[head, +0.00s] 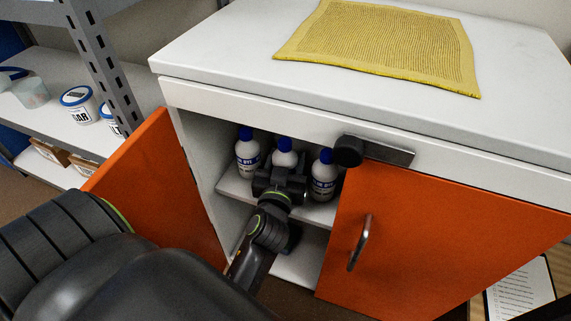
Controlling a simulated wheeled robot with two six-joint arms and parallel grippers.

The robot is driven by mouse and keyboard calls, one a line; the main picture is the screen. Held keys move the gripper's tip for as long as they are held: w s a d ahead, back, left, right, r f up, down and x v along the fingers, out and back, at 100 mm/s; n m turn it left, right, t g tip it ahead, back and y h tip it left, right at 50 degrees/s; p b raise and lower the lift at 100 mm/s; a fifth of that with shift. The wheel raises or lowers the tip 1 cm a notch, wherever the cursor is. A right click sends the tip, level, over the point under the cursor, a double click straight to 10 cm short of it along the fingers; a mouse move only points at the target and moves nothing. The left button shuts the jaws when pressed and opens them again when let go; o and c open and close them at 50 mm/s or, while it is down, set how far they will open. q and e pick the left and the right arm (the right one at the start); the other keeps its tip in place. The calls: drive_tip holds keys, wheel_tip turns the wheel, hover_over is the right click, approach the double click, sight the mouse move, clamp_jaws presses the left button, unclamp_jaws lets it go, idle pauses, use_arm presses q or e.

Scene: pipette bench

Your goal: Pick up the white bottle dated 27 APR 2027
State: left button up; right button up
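Three white bottles with blue caps and dark label print stand upright on the upper shelf of the open cabinet in the head view: a left bottle (247,155), a middle bottle (284,158) and a right bottle (323,176). Their dates are too small to read. My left gripper (280,178) reaches into the cabinet, directly in front of the middle bottle, and covers its lower part. Its fingertips are hidden, so I cannot tell whether it is open, shut or touching the bottle. My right gripper is not in view.
The orange left door (160,190) stands open; the orange right door (440,235) with its handle (360,243) is shut. A dark knob on a grey plate (388,151) sits near the opening. A yellow mat (380,45) lies on the white top. Shelving with tubs (78,103) stands left.

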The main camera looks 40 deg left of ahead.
use_arm(q)
drive_tip(key=c, duration=0.5)
drive_tip(key=shift+o, duration=0.2)
drive_tip(key=shift+r, duration=0.15)
